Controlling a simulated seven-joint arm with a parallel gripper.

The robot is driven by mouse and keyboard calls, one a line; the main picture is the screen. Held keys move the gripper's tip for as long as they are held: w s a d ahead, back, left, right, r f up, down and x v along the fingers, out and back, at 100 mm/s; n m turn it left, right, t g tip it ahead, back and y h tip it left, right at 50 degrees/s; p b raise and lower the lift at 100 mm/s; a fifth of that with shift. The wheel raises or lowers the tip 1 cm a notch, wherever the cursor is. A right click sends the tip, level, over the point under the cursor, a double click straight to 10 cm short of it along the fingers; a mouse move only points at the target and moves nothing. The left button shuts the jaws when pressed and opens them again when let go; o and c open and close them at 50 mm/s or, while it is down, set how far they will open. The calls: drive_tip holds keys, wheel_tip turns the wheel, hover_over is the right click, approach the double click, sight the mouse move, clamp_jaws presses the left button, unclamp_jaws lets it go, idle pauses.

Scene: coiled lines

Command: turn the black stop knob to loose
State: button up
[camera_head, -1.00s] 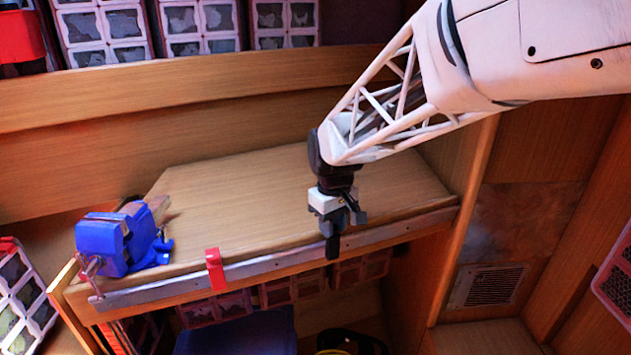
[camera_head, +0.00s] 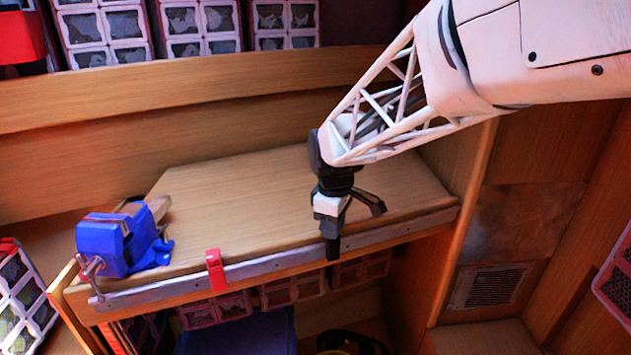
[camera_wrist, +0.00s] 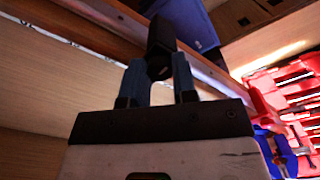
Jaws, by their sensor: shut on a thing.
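The black stop knob (camera_head: 333,247) sits on the metal rail along the bench's front edge, right of the middle. In the wrist view the black knob (camera_wrist: 161,38) stands between my two fingertips. My gripper (camera_head: 332,225) points down over the rail and is shut on the knob. In the wrist view my gripper (camera_wrist: 160,68) has one finger on each side of the knob. The fingers hide part of the knob, and I see no mark telling whether it is tight or loose.
A red stop (camera_head: 215,268) sits on the metal rail (camera_head: 270,263) to the left. A blue vise (camera_head: 105,245) stands at the bench's left end. The wooden bench top (camera_head: 235,195) is otherwise clear. A dark blue box (camera_head: 240,335) lies below the rail.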

drive_tip(key=o, duration=0.9)
drive_tip(key=shift+o, duration=0.2)
drive_tip(key=shift+r, duration=0.1)
drive_tip(key=shift+r, duration=3.85)
drive_tip(key=s+d+f+m+t, duration=0.1)
drive_tip(key=s+d+m, duration=0.3)
drive_tip(key=s, duration=0.4)
drive_tip(key=s+d+f+m, duration=0.1)
drive_tip(key=s+d+m, duration=0.2)
drive_tip(key=s, duration=0.6)
drive_tip(key=s+d+f+m+t, duration=0.1)
drive_tip(key=s+d+m, duration=0.3)
drive_tip(key=s, duration=0.4)
drive_tip(key=shift+s+d+m+t, duration=0.3)
drive_tip(key=shift+s+m, duration=0.05)
drive_tip(key=shift+m, duration=0.55)
